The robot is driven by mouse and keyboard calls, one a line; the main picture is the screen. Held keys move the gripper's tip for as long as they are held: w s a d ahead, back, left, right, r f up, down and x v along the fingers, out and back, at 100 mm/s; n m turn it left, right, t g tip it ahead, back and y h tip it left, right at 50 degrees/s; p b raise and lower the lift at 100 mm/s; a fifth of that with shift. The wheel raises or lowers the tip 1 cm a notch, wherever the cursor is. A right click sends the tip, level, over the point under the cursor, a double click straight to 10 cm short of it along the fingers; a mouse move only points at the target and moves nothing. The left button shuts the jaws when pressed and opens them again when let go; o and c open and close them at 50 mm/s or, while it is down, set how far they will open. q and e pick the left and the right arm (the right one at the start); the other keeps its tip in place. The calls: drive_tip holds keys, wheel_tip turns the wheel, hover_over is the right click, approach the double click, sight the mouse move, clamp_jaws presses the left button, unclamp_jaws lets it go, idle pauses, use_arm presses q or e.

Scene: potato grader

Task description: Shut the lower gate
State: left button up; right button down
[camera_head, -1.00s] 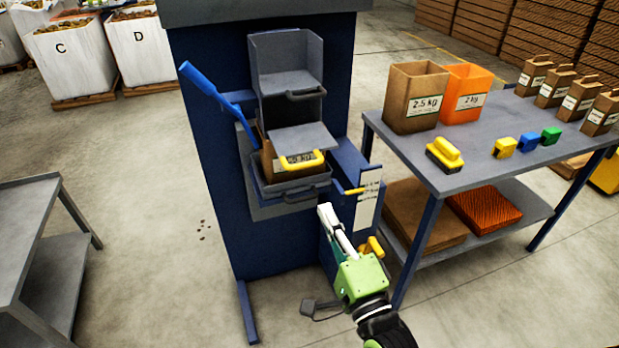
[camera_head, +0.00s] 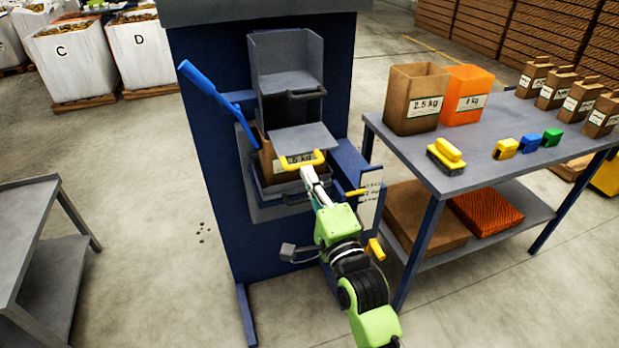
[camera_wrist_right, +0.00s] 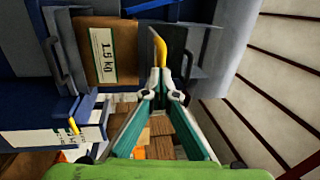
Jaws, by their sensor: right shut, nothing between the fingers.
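The lower gate (camera_head: 302,138) is a grey plate on the blue machine, sticking out above a brown paper bag, with a yellow handle (camera_head: 303,159) at its front edge. The yellow handle also shows in the right wrist view (camera_wrist_right: 161,46), just beyond my fingertips. My right gripper (camera_head: 309,172) is shut and empty, its tips at the front of the handle. I cannot tell whether they touch it. In the wrist view the fingertips (camera_wrist_right: 160,76) meet close to the handle's near end. The bag (camera_wrist_right: 105,60) reads 1.5 kg. My left gripper is not in view.
A grey upper bin (camera_head: 287,55) with a dark handle is above the gate. A blue lever (camera_head: 208,88) slants out at left. A small yellow lever (camera_head: 356,192) is by a label plate, right of my gripper. A table (camera_head: 470,178) with boxes stands right.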

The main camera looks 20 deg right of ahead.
sight(293, 143)
drive_tip(key=w, duration=1.2)
drive_tip(key=shift+a, duration=0.2)
drive_tip(key=shift+r, duration=0.25)
